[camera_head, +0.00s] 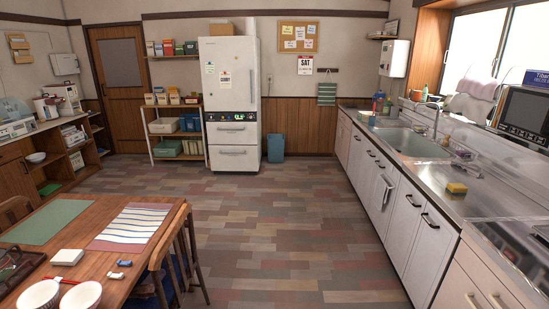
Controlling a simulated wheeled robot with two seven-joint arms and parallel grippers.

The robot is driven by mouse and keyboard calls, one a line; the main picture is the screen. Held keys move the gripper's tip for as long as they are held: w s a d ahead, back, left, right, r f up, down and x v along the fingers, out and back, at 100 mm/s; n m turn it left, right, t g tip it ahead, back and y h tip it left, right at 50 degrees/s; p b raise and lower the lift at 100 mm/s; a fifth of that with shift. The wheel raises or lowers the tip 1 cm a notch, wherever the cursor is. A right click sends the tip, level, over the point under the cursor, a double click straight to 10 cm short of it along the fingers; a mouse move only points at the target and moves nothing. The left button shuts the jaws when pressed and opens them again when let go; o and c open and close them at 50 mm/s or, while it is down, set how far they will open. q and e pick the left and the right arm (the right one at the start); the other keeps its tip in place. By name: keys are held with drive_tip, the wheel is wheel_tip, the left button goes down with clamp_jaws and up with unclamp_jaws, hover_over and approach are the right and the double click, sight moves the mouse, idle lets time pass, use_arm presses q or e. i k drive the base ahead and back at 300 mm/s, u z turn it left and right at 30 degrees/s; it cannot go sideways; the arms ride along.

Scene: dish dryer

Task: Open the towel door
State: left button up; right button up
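A white lower cabinet door (376,208) stands in the counter on the right, and it looks shut. A light grey towel (387,191) hangs at its upper part and seems to hang over the door's handle, most of which I cannot make out. Neighbouring doors with dark bar handles stand on both sides, such as the wide white door (430,245) nearer to me. Neither of my grippers is in view.
The wooden floor (290,235) is open in front of the counter. A dining table (85,262) with bowls and chairs stands at the lower left. A steel sink (415,143) and a yellow sponge (457,188) are on the counter. A white fridge (230,90) stands at the back.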

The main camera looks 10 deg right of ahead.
sight(381, 221)
drive_tip(key=z, duration=0.1)
drive_tip(key=i, duration=2.25)
drive_tip(key=z, duration=1)
drive_tip(key=i, duration=1.8)
drive_tip(key=z, duration=1.3)
drive_tip(key=i, duration=0.55)
drive_tip(key=z, duration=0.35)
